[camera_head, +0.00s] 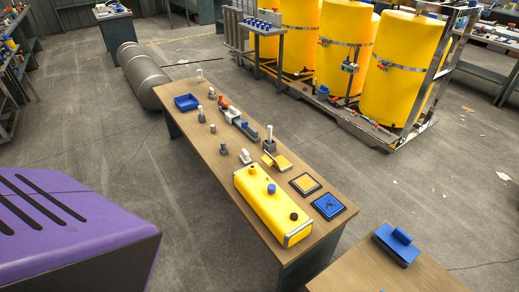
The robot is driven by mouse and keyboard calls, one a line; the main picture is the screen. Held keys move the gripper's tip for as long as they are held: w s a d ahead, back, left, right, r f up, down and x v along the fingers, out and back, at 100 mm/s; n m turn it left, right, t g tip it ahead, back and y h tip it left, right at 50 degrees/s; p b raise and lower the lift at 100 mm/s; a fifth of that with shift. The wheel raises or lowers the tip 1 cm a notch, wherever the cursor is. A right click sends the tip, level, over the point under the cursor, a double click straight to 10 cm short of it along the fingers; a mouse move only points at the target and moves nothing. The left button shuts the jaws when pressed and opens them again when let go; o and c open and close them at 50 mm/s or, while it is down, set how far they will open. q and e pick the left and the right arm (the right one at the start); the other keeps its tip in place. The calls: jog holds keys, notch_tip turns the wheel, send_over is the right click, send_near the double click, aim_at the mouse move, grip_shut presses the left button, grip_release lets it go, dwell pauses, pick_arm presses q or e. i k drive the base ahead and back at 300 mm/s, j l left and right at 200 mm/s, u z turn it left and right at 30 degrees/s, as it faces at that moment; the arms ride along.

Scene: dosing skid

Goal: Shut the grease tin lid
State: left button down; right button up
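A small yellow tin with a flap-like lid (283,162) stands on the long wooden table (200,158), behind the large yellow tank; I take it for the grease tin. Its yellow parts look spread apart, as if the lid is open, but it is too small to be sure. Neither of my grippers shows in the head view, so their places relative to the tin are hidden.
A long yellow tank (262,205) with caps lies near the table's front end, beside two framed square plates (328,206). A blue tray (187,102) and several small fittings stand farther back. A second table (345,272) carries a blue block (396,243).

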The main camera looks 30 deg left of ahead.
aim_at(267, 159)
jog(key=i+j, duration=0.15)
jog(key=j, duration=0.3)
jog(key=i+j, duration=0.1)
jog(key=j, duration=0.35)
jog(key=i+j, duration=0.15)
jog(key=j, duration=0.25)
jog(key=i+j+z, duration=0.1)
jog(key=j, duration=0.35)
